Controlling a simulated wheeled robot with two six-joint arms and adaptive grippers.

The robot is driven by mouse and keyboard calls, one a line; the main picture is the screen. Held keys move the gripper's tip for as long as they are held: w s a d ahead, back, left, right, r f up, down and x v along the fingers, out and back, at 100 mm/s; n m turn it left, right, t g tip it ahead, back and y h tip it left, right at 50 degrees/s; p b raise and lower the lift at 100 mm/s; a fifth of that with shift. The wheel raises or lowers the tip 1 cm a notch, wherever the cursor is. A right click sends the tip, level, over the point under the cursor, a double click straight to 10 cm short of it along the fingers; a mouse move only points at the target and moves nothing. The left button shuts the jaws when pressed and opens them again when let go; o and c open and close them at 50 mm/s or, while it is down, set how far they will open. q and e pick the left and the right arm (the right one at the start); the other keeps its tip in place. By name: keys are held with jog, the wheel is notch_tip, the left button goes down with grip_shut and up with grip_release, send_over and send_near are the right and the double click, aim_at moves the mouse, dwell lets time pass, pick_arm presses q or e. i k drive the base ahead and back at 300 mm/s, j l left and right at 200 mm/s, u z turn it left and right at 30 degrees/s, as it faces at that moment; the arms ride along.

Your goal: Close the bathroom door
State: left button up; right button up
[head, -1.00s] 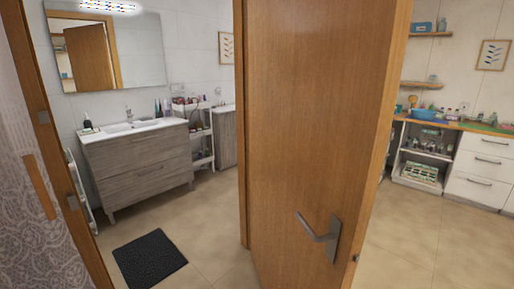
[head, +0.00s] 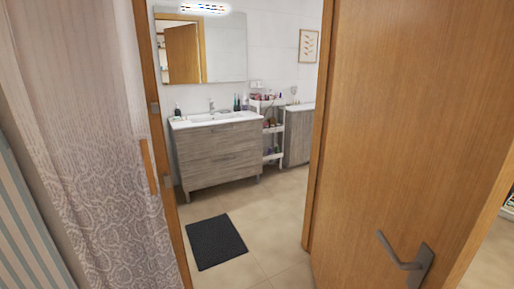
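The wooden bathroom door (head: 405,130) stands open on the right of the head view, hinged at the frame's right post. Its metal lever handle (head: 408,262) is low on the face turned to me, near the door's free right edge. The wooden door frame (head: 160,150) shows its left post, with a metal strike plate on it. The doorway between them is open, with the bathroom visible through it. Neither of my grippers is in view, and nothing is seen touching the door.
Through the doorway are a grey vanity (head: 218,155), a mirror (head: 202,48), a cosmetics cart (head: 270,130) and a dark mat (head: 215,242) on the tiled floor. A patterned curtain (head: 90,170) hangs left of the frame. A striped panel (head: 25,240) is at far left.

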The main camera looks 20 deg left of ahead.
aim_at(419, 150)
jog(key=i+l, duration=0.15)
jog(key=l, duration=0.2)
jog(key=i+l, duration=0.15)
jog(key=l, duration=0.2)
jog(key=i+l+u, duration=0.1)
jog(key=l, duration=0.25)
jog(key=i+l, duration=0.2)
jog(key=l, duration=0.15)
jog(key=i+l, duration=0.1)
jog(key=l, duration=0.25)
jog(key=i+l, duration=0.15)
jog(key=l, duration=0.25)
jog(key=i+l+u, duration=0.1)
jog(key=l, duration=0.25)
jog(key=i+l, duration=0.15)
jog(key=l, duration=0.2)
jog(key=u, duration=0.95)
jog(key=k+l, duration=0.25)
jog(key=l, duration=0.2)
jog(key=k+l, duration=0.25)
jog(key=l, duration=0.15)
jog(key=k+l+u, duration=0.1)
jog(key=k+l, duration=0.15)
jog(key=l, duration=0.2)
jog(key=k+l, duration=0.25)
jog(key=l, duration=0.15)
jog(key=k+l, duration=0.25)
jog(key=l, duration=0.2)
